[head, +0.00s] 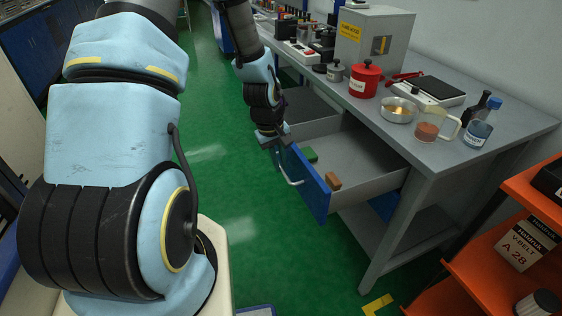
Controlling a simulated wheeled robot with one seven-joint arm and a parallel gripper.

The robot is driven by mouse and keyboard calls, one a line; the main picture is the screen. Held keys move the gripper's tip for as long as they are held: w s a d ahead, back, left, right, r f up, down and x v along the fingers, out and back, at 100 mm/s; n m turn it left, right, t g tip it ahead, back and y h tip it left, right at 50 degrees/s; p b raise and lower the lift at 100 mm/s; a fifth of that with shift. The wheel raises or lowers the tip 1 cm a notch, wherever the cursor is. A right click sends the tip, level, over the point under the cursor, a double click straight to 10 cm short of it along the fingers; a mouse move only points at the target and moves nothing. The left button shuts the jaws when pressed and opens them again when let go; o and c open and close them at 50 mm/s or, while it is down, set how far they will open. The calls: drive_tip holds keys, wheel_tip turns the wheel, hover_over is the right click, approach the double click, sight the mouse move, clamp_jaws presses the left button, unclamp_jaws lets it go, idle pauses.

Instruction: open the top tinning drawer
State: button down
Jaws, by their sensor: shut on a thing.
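The drawer, with a blue front (309,189) and grey walls (370,182), stands pulled well out from under the grey workbench. A pale bar handle (289,171) runs along its front. No label on the drawer can be read.
The workbench (443,153) holds a grey box (372,42), a red can (365,79), a scale (429,90), a dish (398,110), a beaker (436,125) and a bottle (480,122). An orange rack (472,274) stands at right. Green floor (240,195) is clear left of the drawer.

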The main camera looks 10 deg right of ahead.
drive_tip(key=c, duration=0.9)
unclamp_jaws()
drive_tip(key=shift+r, duration=0.1)
wheel_tip(320, 180, up, 10)
drive_tip(key=a, duration=0.2)
drive_tip(key=shift+s+r+b, duration=0.15)
drive_tip(key=shift+r+b, duration=0.1)
drive_tip(key=shift+b, duration=0.05)
drive_tip(key=s+a+r+m, duration=0.1)
drive_tip(key=s+a+r, duration=0.1)
drive_tip(key=a, duration=0.3)
drive_tip(key=s+a+r+m+y, duration=0.1)
drive_tip(key=s+a+r, duration=0.1)
drive_tip(key=a, duration=0.4)
drive_tip(key=s+a+r+m+t+y, duration=0.1)
drive_tip(key=s+a+r, duration=0.1)
drive_tip(key=a, duration=0.4)
drive_tip(key=shift+s+r, duration=0.4)
